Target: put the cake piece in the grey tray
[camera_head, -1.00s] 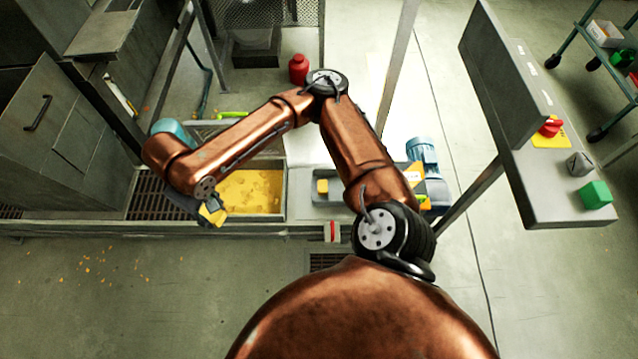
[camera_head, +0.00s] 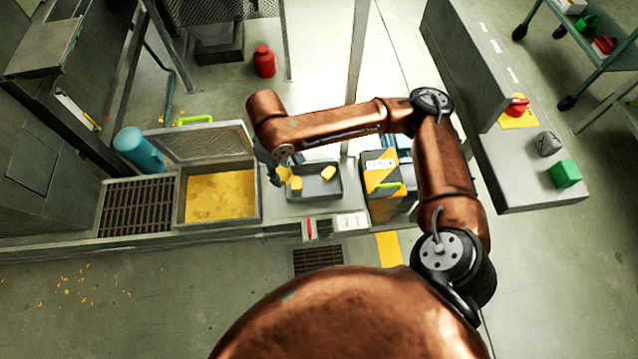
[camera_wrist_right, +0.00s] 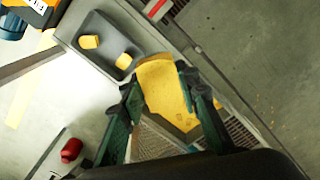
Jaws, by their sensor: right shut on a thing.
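The grey tray (camera_head: 318,193) stands on the bench right of the yellow-filled bin. Two yellow cake pieces lie in it, one near its right end (camera_head: 328,172) and one near its left end (camera_head: 296,183). My right gripper (camera_head: 279,174) is at the tray's left edge, shut on a yellow cake piece (camera_wrist_right: 162,85). In the right wrist view that piece sits between the fingers (camera_wrist_right: 160,88), and the tray (camera_wrist_right: 104,64) with its two pieces is beyond them to the upper left. My left gripper is not in view.
The open bin (camera_head: 180,200) of yellow material has its mesh lid (camera_head: 200,143) raised behind it. A dark grate (camera_head: 148,206) is left of it. A red bottle (camera_head: 264,62) is behind.

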